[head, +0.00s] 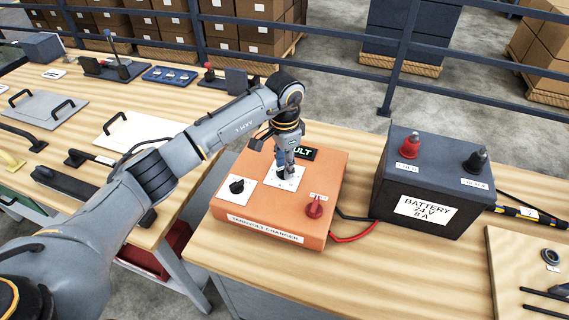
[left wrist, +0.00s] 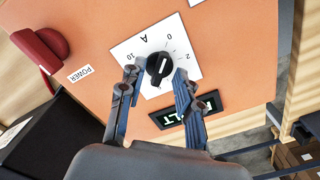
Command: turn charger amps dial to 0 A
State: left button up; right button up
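The orange charger (head: 262,232) stands on the wooden bench. Its black amps dial (left wrist: 160,66) sits on a white plate (left wrist: 188,68) marked "A" with numbers. The dial's white pointer mark slants up in the left wrist view; I cannot tell exactly which number it meets. My left gripper (left wrist: 158,70) points down over the plate, its fingers on either side of the dial. Narrow gaps show between fingers and dial, so it looks open. In the head view the left gripper (head: 284,163) hides the amps dial. My right gripper is not in view.
A second black knob (head: 237,186) and a red power switch (head: 315,207) sit on the charger beside the plate. A display (head: 303,153) is behind the gripper. A dark battery (head: 434,184) stands to the right, with red and black cables between.

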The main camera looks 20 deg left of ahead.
pick_arm(q)
notch_tip(320, 180, up, 12)
dwell(0.6)
jog(key=shift+f, duration=0.1)
dwell(0.4)
